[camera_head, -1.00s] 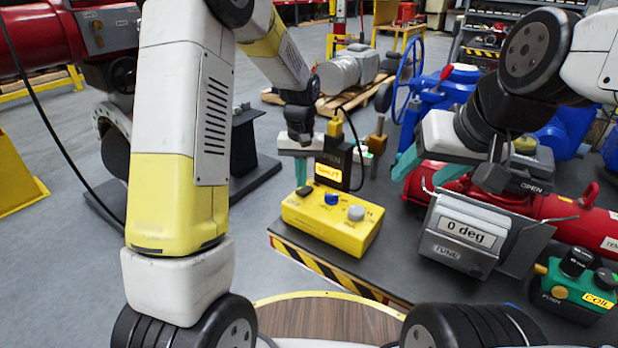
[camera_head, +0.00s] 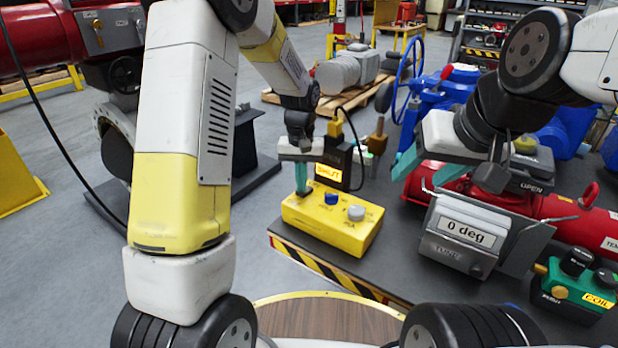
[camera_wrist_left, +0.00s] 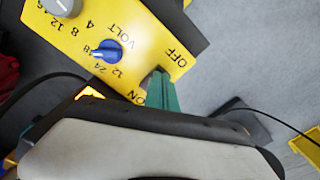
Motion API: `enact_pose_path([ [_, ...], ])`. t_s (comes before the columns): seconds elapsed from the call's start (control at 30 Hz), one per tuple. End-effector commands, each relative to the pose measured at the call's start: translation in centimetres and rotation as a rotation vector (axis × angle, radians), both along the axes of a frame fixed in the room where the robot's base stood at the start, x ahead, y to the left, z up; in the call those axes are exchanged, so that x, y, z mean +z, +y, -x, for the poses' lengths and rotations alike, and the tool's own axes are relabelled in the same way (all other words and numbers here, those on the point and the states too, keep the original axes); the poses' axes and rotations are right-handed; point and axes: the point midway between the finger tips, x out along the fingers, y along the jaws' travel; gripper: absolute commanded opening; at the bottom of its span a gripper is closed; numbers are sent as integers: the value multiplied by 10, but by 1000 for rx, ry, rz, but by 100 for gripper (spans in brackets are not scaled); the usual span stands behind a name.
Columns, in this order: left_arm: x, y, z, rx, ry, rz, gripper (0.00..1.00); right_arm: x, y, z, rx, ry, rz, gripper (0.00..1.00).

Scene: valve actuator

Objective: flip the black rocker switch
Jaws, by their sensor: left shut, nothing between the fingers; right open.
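The yellow control box (camera_head: 335,222) sits on a dark platform, with a blue knob (camera_head: 331,198) and a grey knob (camera_head: 356,213) on top. My left gripper (camera_head: 301,189) is shut and empty, pointing down with its teal fingertips at the box's left end. In the left wrist view, the fingertips (camera_wrist_left: 161,92) are between the OFF and ON labels. They mostly hide the black rocker switch; a dark edge (camera_wrist_left: 151,78) shows beside them. I cannot tell whether they touch it.
A black unit with a lit display (camera_head: 328,171) stands just behind the yellow box. A green push-button box (camera_head: 578,286) and a red cylinder (camera_head: 585,232) lie at right. A striped platform edge (camera_head: 325,272) runs along the front.

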Motion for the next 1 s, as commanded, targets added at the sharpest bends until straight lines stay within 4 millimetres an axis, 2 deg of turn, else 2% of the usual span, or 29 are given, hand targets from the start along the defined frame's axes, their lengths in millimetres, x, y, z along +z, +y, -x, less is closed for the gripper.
enact_pose_path([
  [0.47, -3, 0, 0, 0, 0, 0, 0, 0, 0, 0, 0, 0, 0, 56],
  [1.0, 40, 0, 0, 0, -2, 1, 0, 0, 0, 0, 0, 0, 0, 56],
])
